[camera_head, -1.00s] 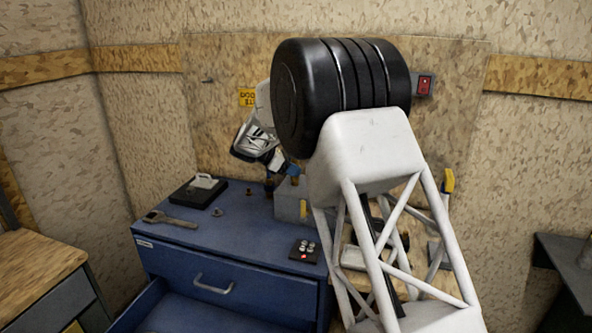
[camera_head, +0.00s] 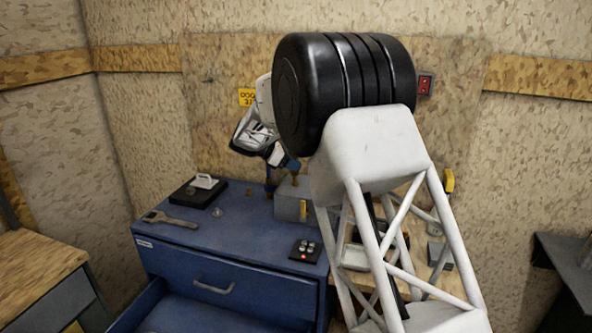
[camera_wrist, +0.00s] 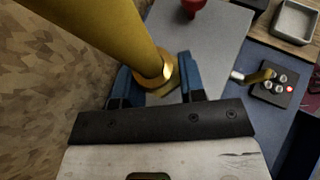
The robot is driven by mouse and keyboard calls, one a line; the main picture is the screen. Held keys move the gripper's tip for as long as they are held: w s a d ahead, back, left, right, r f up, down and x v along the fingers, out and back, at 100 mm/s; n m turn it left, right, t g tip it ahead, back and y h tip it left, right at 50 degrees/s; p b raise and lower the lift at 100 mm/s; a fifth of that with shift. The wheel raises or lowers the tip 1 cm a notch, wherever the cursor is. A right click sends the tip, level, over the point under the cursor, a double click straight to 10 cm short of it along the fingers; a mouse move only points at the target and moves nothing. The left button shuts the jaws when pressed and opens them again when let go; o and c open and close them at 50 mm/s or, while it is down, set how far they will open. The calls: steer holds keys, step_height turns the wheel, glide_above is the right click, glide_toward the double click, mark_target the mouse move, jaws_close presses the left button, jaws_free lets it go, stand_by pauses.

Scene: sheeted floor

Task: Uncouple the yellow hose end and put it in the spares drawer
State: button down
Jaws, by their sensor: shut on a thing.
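My gripper (camera_wrist: 159,80) is shut on the brass-coloured end fitting (camera_wrist: 163,72) of the thick yellow hose (camera_wrist: 105,32), between its blue fingers. In the wrist view the hose runs up and left out of frame. In the head view my gripper (camera_head: 281,172) is just above a grey block (camera_head: 291,202) on the blue cabinet (camera_head: 230,240); my arm hides most of the hose. I cannot tell whether the fitting touches the block (camera_wrist: 212,48). An open drawer (camera_head: 205,312) shows low on the cabinet front; its label, if any, is not readable.
On the cabinet top are a wrench (camera_head: 170,221), a black case with a white handle (camera_head: 200,191) and a small button panel (camera_head: 304,250). A red knob (camera_wrist: 193,6) shows near the block. A wooden bench (camera_head: 38,268) stands at left. The cabinet's front middle is clear.

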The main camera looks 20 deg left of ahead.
steer(key=shift+r, duration=1.15)
stand_by(0.4)
steer(key=shift+r, duration=1.8)
steer(key=shift+s+a+n, duration=0.1)
steer(key=shift+n, duration=0.2)
steer(key=s+a+f+n+t+y, duration=0.1)
steer(key=s+a+f+n+y, duration=0.1)
steer(key=s+n+y, duration=0.3)
steer(key=s+a+f+n+t+y, duration=0.1)
steer(key=s+a+f+n+y, duration=0.1)
steer(key=s+n+y, duration=0.4)
steer(key=s+a+f+n+t+y, duration=0.1)
steer(key=s+a+f+n+y, duration=0.2)
steer(key=s+n+y, duration=0.3)
steer(key=s+n, duration=0.2)
steer(key=s, duration=0.1)
steer(key=shift+s+a, duration=0.25)
steer(key=shift+s, duration=0.1)
stand_by(0.8)
steer(key=shift+s+a+f, duration=0.15)
steer(key=shift+s+f, duration=0.05)
stand_by(0.6)
